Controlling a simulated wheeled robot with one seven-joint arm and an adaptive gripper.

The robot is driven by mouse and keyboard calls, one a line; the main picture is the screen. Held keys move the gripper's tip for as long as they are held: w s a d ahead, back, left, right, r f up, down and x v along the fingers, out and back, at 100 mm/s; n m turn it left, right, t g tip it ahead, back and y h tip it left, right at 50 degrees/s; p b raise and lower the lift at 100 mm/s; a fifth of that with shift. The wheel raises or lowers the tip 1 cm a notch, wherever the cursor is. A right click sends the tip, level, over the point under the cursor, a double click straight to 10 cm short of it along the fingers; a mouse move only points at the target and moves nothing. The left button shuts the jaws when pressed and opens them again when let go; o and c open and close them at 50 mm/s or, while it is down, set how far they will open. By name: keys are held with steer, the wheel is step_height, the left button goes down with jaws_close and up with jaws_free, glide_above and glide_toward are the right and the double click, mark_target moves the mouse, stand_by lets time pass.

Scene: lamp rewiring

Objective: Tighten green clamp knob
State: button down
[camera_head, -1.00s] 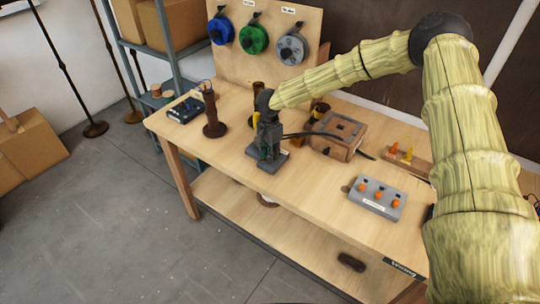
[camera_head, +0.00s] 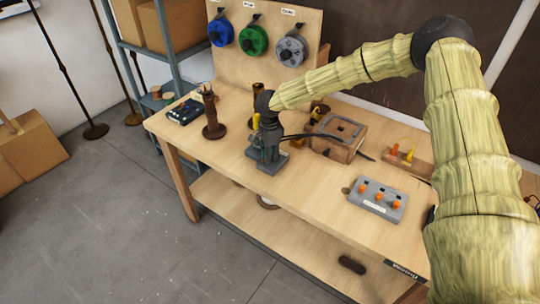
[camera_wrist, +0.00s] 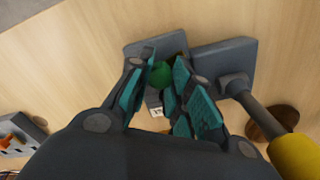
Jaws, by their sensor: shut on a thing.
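The green clamp knob (camera_wrist: 161,74) shows in the wrist view between the teal pads of my gripper (camera_wrist: 160,85), and the fingers are closed around it. The knob sits at a grey clamp (camera_wrist: 209,60) on the wooden bench. In the head view my gripper (camera_head: 268,150) points down over the grey clamp base (camera_head: 271,166), near the middle of the bench. The knob itself is hidden there behind the fingers. A small white label sits just below the knob in the wrist view.
A grey panel with orange knobs (camera_head: 378,199) and a dark brown post (camera_head: 212,128) stand further off. The front bench surface is clear.

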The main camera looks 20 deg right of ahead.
steer(key=shift+w+a+r, duration=0.15)
steer(key=shift+w+r, duration=0.05)
steer(key=shift+r, duration=0.1)
steer(key=c, duration=1.3)
jaws_free()
steer(key=shift+o, duration=0.2)
steer(key=shift+s+a, duration=0.1)
steer(key=shift+s, duration=0.05)
steer(key=shift+f, duration=0.1)
step_height(320, 180, up, 12)
